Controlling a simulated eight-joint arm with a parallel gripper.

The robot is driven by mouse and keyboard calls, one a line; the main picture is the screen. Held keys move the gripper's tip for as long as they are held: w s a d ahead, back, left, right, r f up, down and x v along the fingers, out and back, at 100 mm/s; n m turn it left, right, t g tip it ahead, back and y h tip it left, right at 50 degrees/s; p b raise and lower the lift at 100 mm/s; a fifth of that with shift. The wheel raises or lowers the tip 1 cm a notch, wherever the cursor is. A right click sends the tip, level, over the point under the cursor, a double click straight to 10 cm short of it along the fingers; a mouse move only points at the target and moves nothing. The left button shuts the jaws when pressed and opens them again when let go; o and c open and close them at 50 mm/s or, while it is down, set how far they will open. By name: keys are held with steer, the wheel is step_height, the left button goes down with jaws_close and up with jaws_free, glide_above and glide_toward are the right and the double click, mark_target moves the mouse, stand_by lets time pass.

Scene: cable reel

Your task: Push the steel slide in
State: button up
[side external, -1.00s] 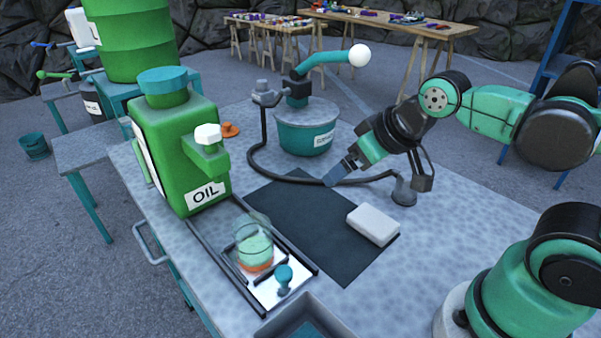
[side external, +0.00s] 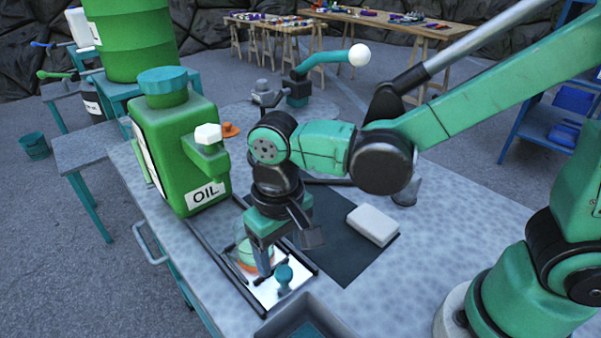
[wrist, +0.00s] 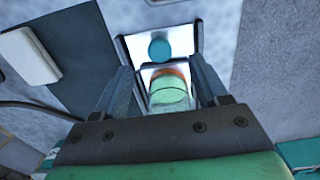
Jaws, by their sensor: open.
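The steel slide (side external: 266,293) is a bright plate lying between two dark rails (side external: 216,264) below the green oil can. It also shows in the wrist view (wrist: 184,36). A round teal knob (side external: 284,277) stands on its near end, also in the wrist view (wrist: 159,48). A glass cup with green liquid and an orange bottom (wrist: 168,92) stands farther in, partly hidden by my gripper in the side view. My gripper (side external: 261,272) points down over the slide, open. In the wrist view the cup appears between its fingers (wrist: 160,68); I cannot tell if they touch it.
A white block (side external: 373,225) lies on a dark mat (side external: 345,262) to the right. A grey tray (side external: 305,312) sits just in front of the slide.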

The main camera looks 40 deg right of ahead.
mark_target(283, 271)
steer(key=shift+f, duration=1.9)
jaws_close()
